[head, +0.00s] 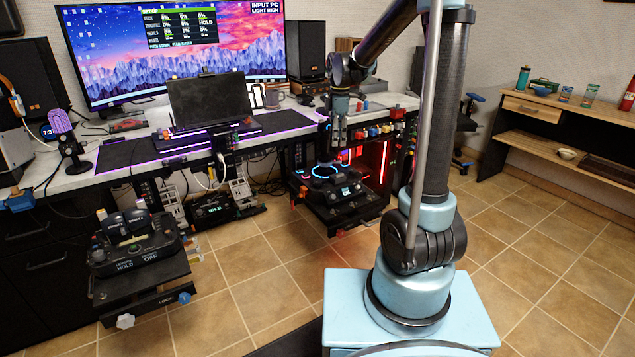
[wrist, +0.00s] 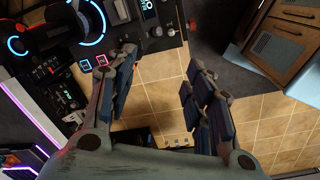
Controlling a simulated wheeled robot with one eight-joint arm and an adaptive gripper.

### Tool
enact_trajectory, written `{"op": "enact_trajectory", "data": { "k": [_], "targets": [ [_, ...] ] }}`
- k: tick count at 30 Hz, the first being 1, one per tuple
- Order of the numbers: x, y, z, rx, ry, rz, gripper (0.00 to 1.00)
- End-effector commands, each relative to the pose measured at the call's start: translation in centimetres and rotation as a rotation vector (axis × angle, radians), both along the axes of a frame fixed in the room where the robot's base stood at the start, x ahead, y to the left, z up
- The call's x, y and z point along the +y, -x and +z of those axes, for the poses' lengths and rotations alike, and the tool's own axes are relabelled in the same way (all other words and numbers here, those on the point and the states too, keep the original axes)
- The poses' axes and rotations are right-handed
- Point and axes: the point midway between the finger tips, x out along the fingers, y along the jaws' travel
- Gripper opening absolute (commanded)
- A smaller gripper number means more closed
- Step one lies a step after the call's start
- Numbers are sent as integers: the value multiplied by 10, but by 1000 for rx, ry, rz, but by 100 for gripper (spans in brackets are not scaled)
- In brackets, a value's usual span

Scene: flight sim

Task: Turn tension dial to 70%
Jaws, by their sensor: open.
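No dial that I can read as the tension dial shows. The left control unit (head: 135,245) is a black throttle box with levers, marked HOLD and OFF; a white knob (head: 125,321) and a blue knob (head: 184,297) sit below it. A second black unit (head: 345,192) with a blue-lit ring stands on a mount under the desk, and its lit rings show at the top left of the wrist view (wrist: 88,18). My gripper (head: 338,132) points down above this second unit, near the desk's front edge. In the wrist view its fingers (wrist: 163,75) are apart, with only floor between them.
The long desk (head: 290,122) carries a wide monitor (head: 175,55), a small dark screen (head: 208,100) and speakers. Several coloured knobs (head: 375,131) line its right end. A wooden shelf bench (head: 560,115) stands at the right. The tiled floor (head: 250,255) between is mostly clear.

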Motion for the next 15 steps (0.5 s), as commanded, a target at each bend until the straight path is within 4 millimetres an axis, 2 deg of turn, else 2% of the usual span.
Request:
{"op": "enact_trajectory", "data": {
  "k": [1,6,9,15],
  "targets": [
    [12,-13,-7,4,2,54,47],
    [43,-45,-29,19,11,231,47],
    [57,-58,-40,26,15,308,47],
    [72,-70,-53,32,18,390,47]
  ]
}}
